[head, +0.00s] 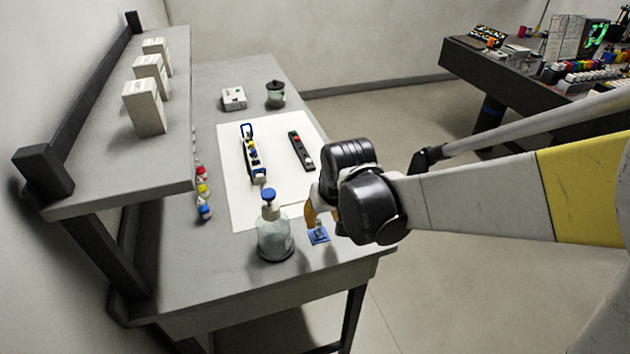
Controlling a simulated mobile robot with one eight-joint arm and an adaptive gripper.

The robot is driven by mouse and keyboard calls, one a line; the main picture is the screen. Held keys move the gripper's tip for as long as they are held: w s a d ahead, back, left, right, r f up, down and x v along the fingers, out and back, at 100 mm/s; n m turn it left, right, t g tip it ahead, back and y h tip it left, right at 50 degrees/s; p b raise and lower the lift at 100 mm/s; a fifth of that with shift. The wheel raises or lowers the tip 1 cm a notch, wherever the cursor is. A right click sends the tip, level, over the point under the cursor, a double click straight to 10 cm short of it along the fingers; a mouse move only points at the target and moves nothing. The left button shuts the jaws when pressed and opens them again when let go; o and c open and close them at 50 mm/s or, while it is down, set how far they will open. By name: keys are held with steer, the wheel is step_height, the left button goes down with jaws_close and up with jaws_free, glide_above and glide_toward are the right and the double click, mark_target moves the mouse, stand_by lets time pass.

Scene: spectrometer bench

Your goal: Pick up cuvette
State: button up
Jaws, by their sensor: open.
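My gripper (313,213) hangs over the right front part of the grey bench (190,285), with its orange-brown fingers pointing down. It is open. Just below the fingers lies a small blue, partly clear piece (318,237) on the bench; it is too small to tell whether this is the cuvette. The gripper body hides part of the bench around it. I cannot tell whether the fingers touch the blue piece. I make out no other clear cuvette.
A clear bottle with a blue pump top (275,240) stands close left of my gripper. A white sheet (240,205) bears a blue-and-white rack (252,155) and a dark strip (300,150). Small coloured-cap bottles (203,190) line the left, under a shelf (150,170) with white boxes.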

mark_target(318, 234)
steer(key=b+x, duration=0.2)
steer(key=x, duration=0.3)
steer(key=shift+w+a+f+b, duration=0.1)
steer(key=shift+a+b, duration=0.2)
steer(key=shift+b, duration=0.1)
jaws_close()
steer(key=shift+r, duration=0.2)
